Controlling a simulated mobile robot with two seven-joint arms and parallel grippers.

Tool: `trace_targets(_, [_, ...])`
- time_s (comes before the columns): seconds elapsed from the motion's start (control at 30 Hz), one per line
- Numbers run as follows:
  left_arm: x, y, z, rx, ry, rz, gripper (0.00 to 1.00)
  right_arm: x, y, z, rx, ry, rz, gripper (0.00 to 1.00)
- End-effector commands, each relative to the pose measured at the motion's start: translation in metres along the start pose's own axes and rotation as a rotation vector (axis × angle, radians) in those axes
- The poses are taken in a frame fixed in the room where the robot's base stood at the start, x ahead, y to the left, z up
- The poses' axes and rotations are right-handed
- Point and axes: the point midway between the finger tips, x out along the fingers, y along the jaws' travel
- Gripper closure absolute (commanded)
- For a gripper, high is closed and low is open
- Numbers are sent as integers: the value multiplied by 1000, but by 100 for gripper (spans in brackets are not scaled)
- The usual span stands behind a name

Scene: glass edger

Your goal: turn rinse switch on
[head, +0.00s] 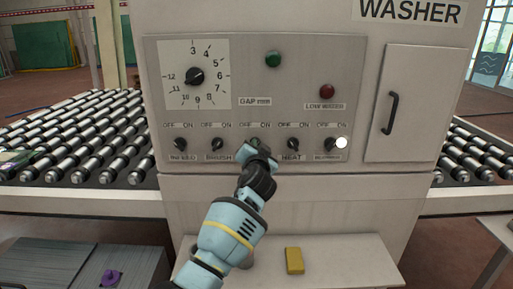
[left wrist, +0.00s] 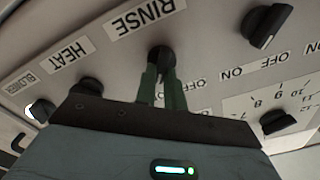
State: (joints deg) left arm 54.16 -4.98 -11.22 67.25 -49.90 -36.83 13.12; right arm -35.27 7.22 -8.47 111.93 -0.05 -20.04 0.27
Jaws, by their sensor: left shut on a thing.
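The washer panel (head: 300,110) has a row of black rotary knobs, each under OFF and ON labels. The rinse switch knob (left wrist: 162,56) shows in the left wrist view beside its RINSE label (left wrist: 146,18). My left gripper (head: 260,146) is at the middle knob of the row and covers it in the head view. In the left wrist view its two green fingers (left wrist: 161,78) are shut on the rinse knob, one on each side. Which way the knob points is hidden by the fingers. My right gripper is not in view.
The brush knob (head: 218,144) is left of the gripper; the heat knob (head: 292,144) and blower knob (head: 329,143) are right, with a white spot (head: 341,143) by the blower. Above are a dial (head: 195,76), a green button (head: 273,59) and a red lamp (head: 327,91). A yellow block (head: 294,260) lies below.

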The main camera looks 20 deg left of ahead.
Motion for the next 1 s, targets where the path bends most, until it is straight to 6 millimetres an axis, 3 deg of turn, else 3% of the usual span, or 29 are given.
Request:
trace_targets(0.33, [0,1,2,7,-4,0,100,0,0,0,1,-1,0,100])
trace_targets(0.37, [0,1,2,7,-4,0,87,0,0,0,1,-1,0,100])
trace_targets(0.5, [0,1,2,6,-3,0,68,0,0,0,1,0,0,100])
trace_targets(0.83, [-1,0,1,4,-1,0,67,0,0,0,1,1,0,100])
trace_targets(1.0, [-12,0,0,2,0,0,67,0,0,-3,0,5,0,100])
